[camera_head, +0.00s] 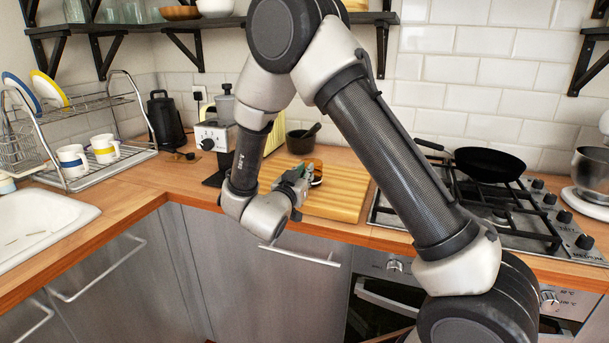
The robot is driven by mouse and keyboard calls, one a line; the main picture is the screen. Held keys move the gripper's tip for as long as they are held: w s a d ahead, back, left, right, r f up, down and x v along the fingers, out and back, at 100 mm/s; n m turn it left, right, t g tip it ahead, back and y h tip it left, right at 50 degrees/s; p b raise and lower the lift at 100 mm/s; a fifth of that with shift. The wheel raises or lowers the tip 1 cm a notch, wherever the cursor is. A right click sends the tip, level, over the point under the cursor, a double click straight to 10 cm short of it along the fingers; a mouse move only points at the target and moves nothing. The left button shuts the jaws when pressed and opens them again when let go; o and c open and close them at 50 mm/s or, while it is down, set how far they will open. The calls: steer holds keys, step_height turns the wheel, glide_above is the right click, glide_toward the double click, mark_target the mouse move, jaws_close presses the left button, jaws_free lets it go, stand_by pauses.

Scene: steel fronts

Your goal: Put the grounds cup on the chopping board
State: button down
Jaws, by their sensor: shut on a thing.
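The chopping board (345,188) is a light wooden board on the counter, left of the hob. My gripper (302,181) is over the board's left part, pointing away from the camera. It is shut on a small orange-brown and dark thing (315,168), which I take to be the grounds cup. My fingers and wrist hide part of it. I cannot tell whether it touches the board or is held just above it.
A dark mortar with pestle (300,142) stands behind the board. A coffee machine (214,133) and black kettle (165,120) are to the left. A black pan (489,163) is on the hob (495,215) at right. The board's right part is clear.

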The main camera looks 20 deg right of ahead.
steer(key=shift+f, duration=0.15)
steer(key=c, duration=1.4)
jaws_free()
steer(key=shift+c, duration=0.2)
